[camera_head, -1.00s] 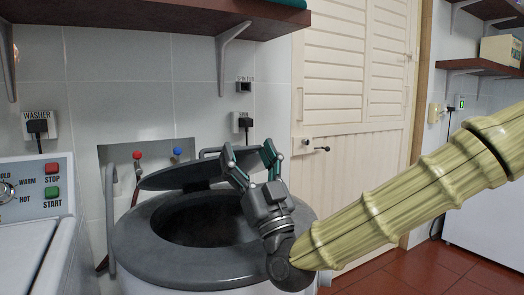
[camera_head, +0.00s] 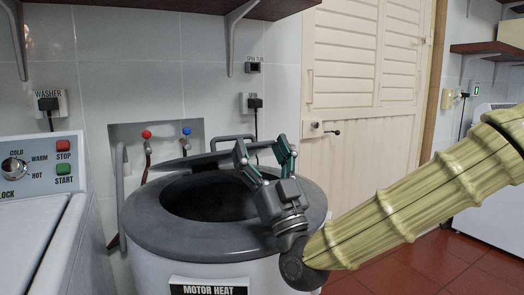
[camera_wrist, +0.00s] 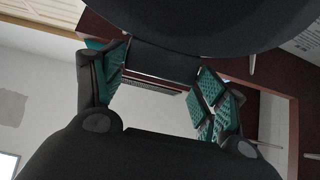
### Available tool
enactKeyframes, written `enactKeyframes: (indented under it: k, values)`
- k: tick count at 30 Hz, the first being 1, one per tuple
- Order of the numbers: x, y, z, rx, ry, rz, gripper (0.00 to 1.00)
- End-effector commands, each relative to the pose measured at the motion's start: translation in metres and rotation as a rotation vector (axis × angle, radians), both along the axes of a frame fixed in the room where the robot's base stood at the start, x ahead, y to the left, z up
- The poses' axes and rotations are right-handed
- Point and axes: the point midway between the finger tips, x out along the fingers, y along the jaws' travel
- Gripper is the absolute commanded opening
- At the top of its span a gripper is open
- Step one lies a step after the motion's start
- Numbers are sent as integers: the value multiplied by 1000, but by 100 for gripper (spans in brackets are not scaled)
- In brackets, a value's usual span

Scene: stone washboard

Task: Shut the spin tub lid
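The spin tub (camera_head: 150,232) is a round white drum with a dark grey rim and a dark open mouth. Its dark lid (camera_head: 195,161) is raised at the back of the mouth, tilted and seen nearly edge-on. My gripper (camera_head: 262,152) is over the tub's right rim, its fingers pointing up, spread, near the lid's right end. In the wrist view the green-padded fingers (camera_wrist: 160,88) stand apart. A large dark rounded shape, apparently the lid (camera_wrist: 215,22), fills the top, with a dark block reaching between the fingers. I cannot tell whether they touch.
A washer panel (camera_head: 38,170) with a knob and buttons is at left. Red and blue taps (camera_head: 146,134) are in a wall recess behind the tub. A wall shelf (camera_head: 175,5) hangs above. A door (camera_head: 360,120) is behind on the right, with tiled floor (camera_head: 420,265) in front.

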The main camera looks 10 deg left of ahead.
Motion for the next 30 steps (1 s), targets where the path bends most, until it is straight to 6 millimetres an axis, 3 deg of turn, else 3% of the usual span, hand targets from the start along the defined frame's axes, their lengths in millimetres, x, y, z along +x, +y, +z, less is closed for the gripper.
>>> enactKeyframes:
  k: [1,3,17,30]
  values:
    - [1,0,-2,-1,3,-1,82]
    - [0,0,-1,-1,2,-1,93]
    - [0,-1,7,2,-2,-1,93]
    - [0,-1,75,2,-4,-1,93]
